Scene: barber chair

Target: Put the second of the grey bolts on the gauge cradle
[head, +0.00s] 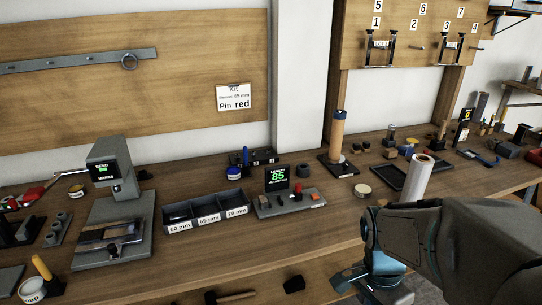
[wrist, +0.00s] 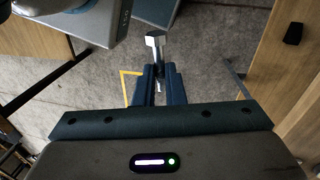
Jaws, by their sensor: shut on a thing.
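My gripper (wrist: 157,72) is shut on a grey bolt (wrist: 155,39), whose hex head sticks out past the fingertips in the wrist view. Part of the shank shows between the fingers. In the head view my arm comes in at the lower right, and the gripper (head: 345,282) is low near the bench's front edge; the bolt cannot be made out there. The gauge (head: 289,206) sits mid-bench, left of and beyond my gripper, with a grey base and a display (head: 277,178) reading 85 in green. Small dark and red pieces stand on the base; its cradle is hard to make out.
A dark three-bin tray (head: 207,222) marked 60, 65 and 70 mm stands left of the gauge. Bench between is clear.

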